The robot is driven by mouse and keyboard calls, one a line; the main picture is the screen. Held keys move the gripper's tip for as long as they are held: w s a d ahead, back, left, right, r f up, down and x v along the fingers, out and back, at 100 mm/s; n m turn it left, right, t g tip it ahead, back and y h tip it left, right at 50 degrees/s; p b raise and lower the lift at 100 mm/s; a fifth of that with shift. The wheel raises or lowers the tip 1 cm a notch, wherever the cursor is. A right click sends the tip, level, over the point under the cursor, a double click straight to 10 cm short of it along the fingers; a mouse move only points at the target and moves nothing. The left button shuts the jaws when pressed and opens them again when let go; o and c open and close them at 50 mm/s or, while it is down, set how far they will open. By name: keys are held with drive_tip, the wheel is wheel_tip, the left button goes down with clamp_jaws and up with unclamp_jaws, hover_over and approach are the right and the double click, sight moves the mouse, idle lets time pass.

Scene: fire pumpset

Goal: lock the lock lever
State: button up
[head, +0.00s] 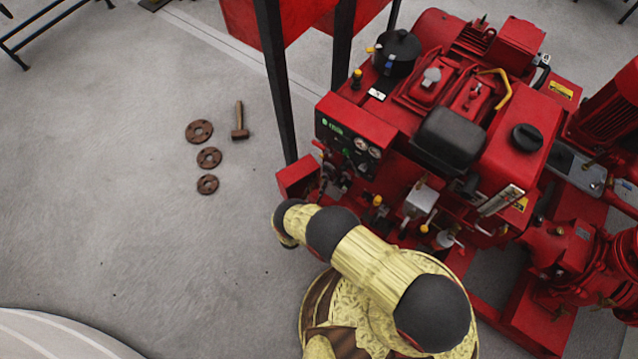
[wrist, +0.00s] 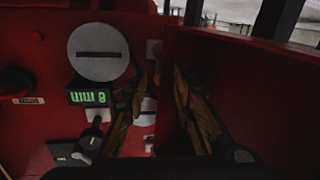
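I cannot tell for certain which part is the lock lever. In the wrist view, a red control panel (wrist: 45,40) fills the left side. It bears a round grey slotted disc (wrist: 98,52), a green-lit display (wrist: 90,97), a dark knob (wrist: 15,81) and a small switch (wrist: 90,142). My gripper (wrist: 166,77) has its two fingers apart, with a red panel edge showing between them and nothing visibly held. The left finger covers part of the panel. In the head view my arm reaches toward the red pumpset's panel side, and the fingers are hidden there.
The red pumpset (head: 480,120) fills the right of the head view, with gauges, valves and a yellow handle (head: 497,88). A black post (head: 275,80) stands beside it. A hammer (head: 239,122) and brown flanges (head: 209,158) lie on the floor. The left floor is mostly clear.

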clamp_jaws()
idle(0.3)
drive_tip(key=shift+n, duration=0.4)
drive_tip(key=shift+o, duration=1.5)
unclamp_jaws()
drive_tip(key=shift+a, duration=0.1)
